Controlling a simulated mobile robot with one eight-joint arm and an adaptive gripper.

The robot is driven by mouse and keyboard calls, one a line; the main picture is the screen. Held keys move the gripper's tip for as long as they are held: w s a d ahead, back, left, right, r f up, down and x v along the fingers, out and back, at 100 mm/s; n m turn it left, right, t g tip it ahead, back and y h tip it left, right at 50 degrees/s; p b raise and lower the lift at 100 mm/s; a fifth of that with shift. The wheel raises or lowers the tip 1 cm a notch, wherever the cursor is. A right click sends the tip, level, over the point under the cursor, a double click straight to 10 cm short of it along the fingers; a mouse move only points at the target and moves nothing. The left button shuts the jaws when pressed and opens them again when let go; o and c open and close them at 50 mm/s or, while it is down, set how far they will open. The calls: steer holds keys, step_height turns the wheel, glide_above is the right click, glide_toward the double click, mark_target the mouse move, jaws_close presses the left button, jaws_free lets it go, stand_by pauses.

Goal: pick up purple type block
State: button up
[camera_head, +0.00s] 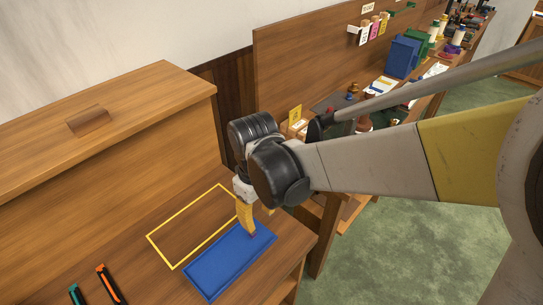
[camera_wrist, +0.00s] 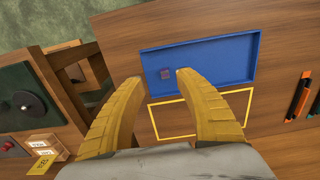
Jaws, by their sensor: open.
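The purple type block (camera_wrist: 165,74) is a small dark purple cube lying near the left end of the blue tray (camera_wrist: 215,60) in the wrist view. In the head view the tray (camera_head: 225,265) lies on the wooden desk, and my gripper hides most or all of the block. My gripper (camera_wrist: 157,78) has its two yellow fingers spread, with the block showing in the gap near the fingertips and nothing held. In the head view my gripper (camera_head: 257,222) points down over the tray's far right end.
A yellow outlined rectangle (camera_head: 172,267) is marked on the desk beside the tray. An orange-and-black tool (camera_head: 110,284) and a green-tipped one (camera_head: 75,294) lie at the front left. A crowded workbench (camera_head: 330,103) with a blue box (camera_head: 402,58) stands behind.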

mark_target(254, 234)
steer(key=f, duration=0.2)
steer(key=f+b, duration=0.1)
steer(key=f, duration=0.1)
steer(key=shift+a+f, duration=0.2)
steer(key=shift+f, duration=0.05)
steer(key=f+b, duration=0.1)
steer(key=f, duration=0.2)
steer(key=a+f+b, duration=0.1)
steer(key=shift+w+a+f+b, duration=0.1)
steer(key=shift+w+f+b, duration=0.05)
steer(key=shift+w+b, duration=0.15)
steer(key=shift+f, duration=0.35)
steer(key=shift+s, duration=0.1)
jaws_close()
